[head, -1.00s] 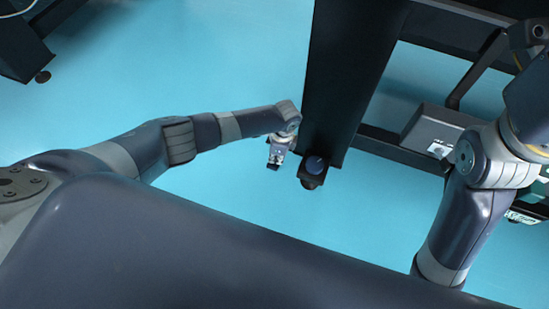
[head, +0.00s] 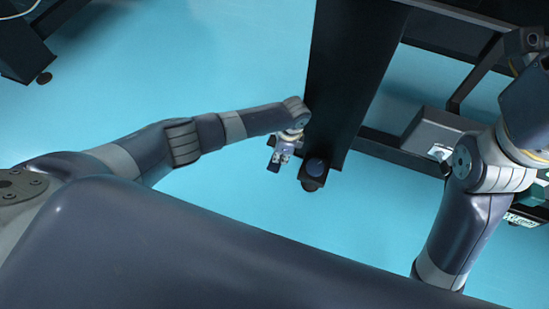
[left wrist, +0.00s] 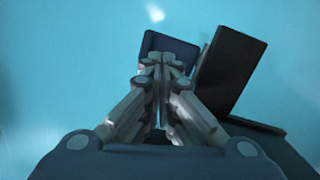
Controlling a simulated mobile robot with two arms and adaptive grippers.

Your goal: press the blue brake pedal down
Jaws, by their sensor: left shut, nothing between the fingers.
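The blue brake pedal (left wrist: 169,43) shows in the left wrist view as a dark blue flat pad just beyond the fingertips. In the head view it is a small dark patch (head: 273,167) left of the caster. My left gripper (left wrist: 163,63) is shut and empty, its tips overlapping the pad's near edge in the picture; I cannot tell whether they touch it. In the head view the left gripper (head: 280,158) is small and just above and right of the pad. My right arm shows at the right, but its gripper is out of view.
A dark caster (head: 312,183) with a round blue top stands right of the pedal, at the end of a long black beam (head: 345,80). A grey box (head: 432,135) lies within the frame at right.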

